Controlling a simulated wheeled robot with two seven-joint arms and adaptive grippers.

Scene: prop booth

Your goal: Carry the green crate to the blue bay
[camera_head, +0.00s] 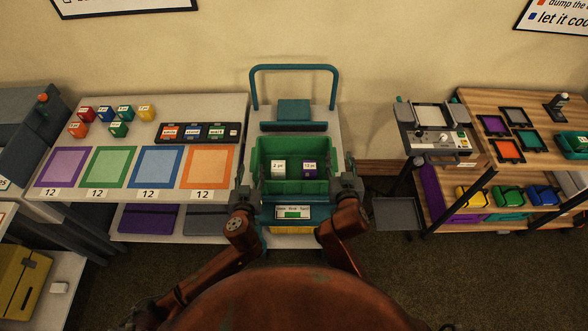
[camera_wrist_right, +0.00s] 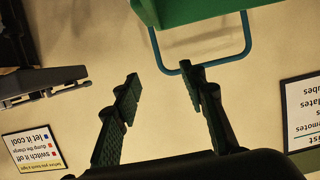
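The green crate (camera_head: 292,147) stands upright on a teal-framed cart in the middle of the head view. The blue bay (camera_head: 161,167) is a bare blue outlined square on the left table. My left gripper (camera_head: 245,190) is at the crate's left side; its fingers are too small to read. My right gripper (camera_head: 347,184) is at the crate's right side. In the right wrist view its fingers (camera_wrist_right: 165,90) are apart with nothing between them, and the crate (camera_wrist_right: 205,10) shows beyond them at the top edge.
Purple (camera_head: 63,167), green (camera_head: 113,167) and orange (camera_head: 208,167) bays share the left table (camera_head: 225,110) with small coloured blocks behind. The cart's handle (camera_head: 294,68) rises behind the crate. A wooden shelf unit (camera_head: 480,110) stands at right.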

